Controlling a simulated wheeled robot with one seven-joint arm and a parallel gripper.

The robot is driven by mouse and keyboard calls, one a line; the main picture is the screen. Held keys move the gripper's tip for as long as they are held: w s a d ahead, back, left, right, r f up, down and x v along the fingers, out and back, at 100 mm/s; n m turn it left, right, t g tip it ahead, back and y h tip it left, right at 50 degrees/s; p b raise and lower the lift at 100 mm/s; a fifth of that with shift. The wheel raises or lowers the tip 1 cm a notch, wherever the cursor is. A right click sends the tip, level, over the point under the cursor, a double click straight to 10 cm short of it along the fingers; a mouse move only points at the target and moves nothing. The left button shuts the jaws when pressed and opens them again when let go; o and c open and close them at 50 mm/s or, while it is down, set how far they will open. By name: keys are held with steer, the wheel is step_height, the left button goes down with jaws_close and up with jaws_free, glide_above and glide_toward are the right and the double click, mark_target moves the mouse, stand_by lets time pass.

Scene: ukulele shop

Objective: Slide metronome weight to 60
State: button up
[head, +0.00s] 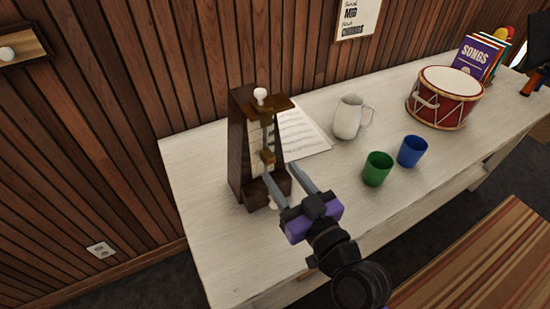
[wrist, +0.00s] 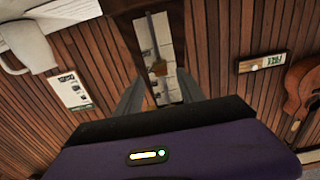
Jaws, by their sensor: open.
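The metronome (head: 237,150) is a dark wooden upright case near the left end of the white table, with a pale scale on its front. Its rod runs up the front, and a brass-coloured weight (head: 267,157) sits about midway on it. The weight also shows in the wrist view (wrist: 159,69), between the fingers. The scale numbers are too small to read. My gripper (head: 286,171) is open in front of the metronome, its grey fingers pointing at it. The left finger overlaps the case's lower front in the head view; I cannot tell whether it touches.
Sheet music (head: 303,134) lies behind the metronome. A white mug (head: 347,117), green cup (head: 377,169), blue cup (head: 412,151) and red drum (head: 445,98) stand to the right. The white table (head: 240,262) is bare at the front left. A striped bench (head: 490,265) stands at lower right.

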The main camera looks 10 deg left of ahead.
mark_target(271, 161)
steer(key=shift+p+x, duration=0.5)
steer(key=shift+x, duration=2.15)
steer(key=shift+s+a, duration=0.1)
jaws_close()
